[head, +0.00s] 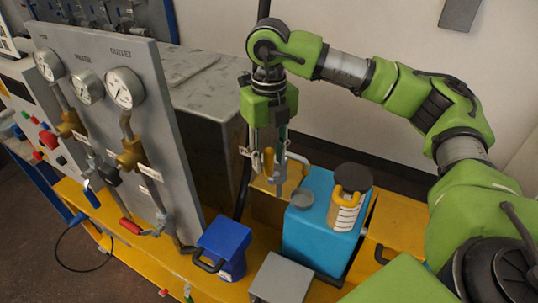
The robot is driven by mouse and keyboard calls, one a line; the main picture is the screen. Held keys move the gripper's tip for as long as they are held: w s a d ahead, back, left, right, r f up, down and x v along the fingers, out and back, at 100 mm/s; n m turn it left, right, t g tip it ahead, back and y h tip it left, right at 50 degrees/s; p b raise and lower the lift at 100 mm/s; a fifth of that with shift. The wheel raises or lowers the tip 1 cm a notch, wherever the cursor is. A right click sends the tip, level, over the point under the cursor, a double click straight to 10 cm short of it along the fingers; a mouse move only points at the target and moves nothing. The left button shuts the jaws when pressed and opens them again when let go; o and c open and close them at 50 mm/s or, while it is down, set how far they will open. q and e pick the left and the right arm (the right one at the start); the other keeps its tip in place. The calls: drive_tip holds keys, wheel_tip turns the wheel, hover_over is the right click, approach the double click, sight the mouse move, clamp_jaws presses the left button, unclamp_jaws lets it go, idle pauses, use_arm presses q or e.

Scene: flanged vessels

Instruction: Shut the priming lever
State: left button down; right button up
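A lever with a red grip (130,226) sits low on the pipework of the grey gauge panel (150,90). A lever with a blue grip (91,196) is left of it. I cannot tell which lever, if either, is the priming lever. My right gripper (268,172) points down behind the blue box, beside a bent pale pipe (299,160) and a small brass part. Its fingers overlap these parts in the picture, so I cannot tell whether it is open or holds anything. My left gripper is not in view.
A light blue box (308,235) carries a yellow-and-white canister with a dark top (346,205). A dark blue container (222,250) and a grey box (281,279) stand on the yellow base. A grey metal tank (212,95) is behind the panel.

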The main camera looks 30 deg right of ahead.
drive_tip(key=shift+w+f, duration=0.15)
drive_tip(key=shift+f, duration=0.35)
clamp_jaws()
drive_tip(key=shift+r, duration=0.1)
drive_tip(key=shift+w+a+f+g+h+p, duration=0.35)
drive_tip(key=shift+w+g+h+p, duration=0.5)
drive_tip(key=shift+p, duration=0.7)
drive_tip(key=shift+w+a+f+g+h+p, duration=0.1)
drive_tip(key=shift+w+a+g+h+p, duration=0.35)
drive_tip(key=shift+g+p, duration=0.9)
drive_tip(key=shift+w+a+f+g+h+p, duration=0.25)
drive_tip(key=shift+w+a+g+h+p, duration=0.45)
drive_tip(key=shift+p, duration=1)
drive_tip(key=shift+w+d+f, duration=0.1)
drive_tip(key=shift+w+d, duration=0.1)
